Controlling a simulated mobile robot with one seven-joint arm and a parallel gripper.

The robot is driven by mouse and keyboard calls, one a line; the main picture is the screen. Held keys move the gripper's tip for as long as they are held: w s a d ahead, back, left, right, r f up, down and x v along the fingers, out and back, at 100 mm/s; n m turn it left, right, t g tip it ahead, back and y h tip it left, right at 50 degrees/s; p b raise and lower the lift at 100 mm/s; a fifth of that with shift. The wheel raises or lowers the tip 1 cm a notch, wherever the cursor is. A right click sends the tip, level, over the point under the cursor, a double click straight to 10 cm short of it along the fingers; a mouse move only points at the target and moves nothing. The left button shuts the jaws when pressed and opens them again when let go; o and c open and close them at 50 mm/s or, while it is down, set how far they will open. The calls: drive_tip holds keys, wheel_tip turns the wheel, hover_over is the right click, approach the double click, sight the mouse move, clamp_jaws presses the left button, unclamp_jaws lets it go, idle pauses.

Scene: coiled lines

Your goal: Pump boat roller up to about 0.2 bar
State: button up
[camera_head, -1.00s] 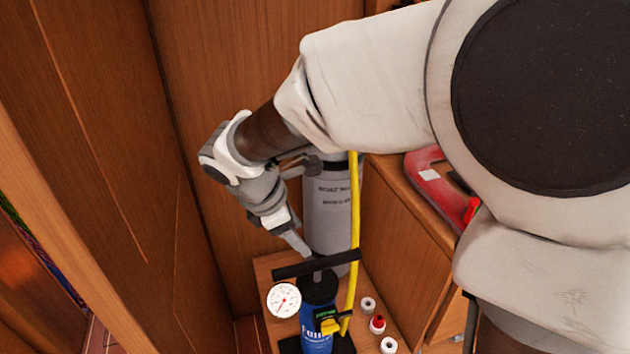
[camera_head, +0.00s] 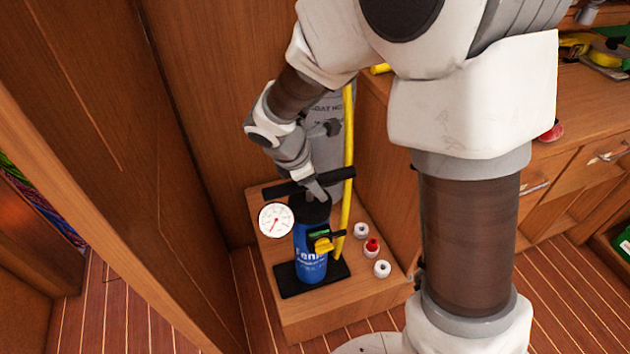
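The blue hand pump (camera_head: 309,248) stands upright on a black foot plate on a low wooden step. Its black T-handle (camera_head: 338,176) sits just above the pump's top. A round white gauge (camera_head: 276,221) with a red needle is at the pump's left; its figures are too small to read. The grey boat roller (camera_head: 325,106) stands behind, partly hidden by my arm. A yellow hose (camera_head: 347,150) runs up beside it from the pump. My gripper (camera_head: 316,188) is at the middle of the handle, pointing down; I cannot tell whether its fingers are closed around it.
Three small caps, two white (camera_head: 361,230) and one red and white (camera_head: 372,246), lie right of the pump on the wooden step (camera_head: 345,306). A wooden wall is close on the left. A workbench with drawers (camera_head: 540,190) is at the right. Striped floor shows in front.

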clamp_jaws()
idle(0.3)
idle(1.1)
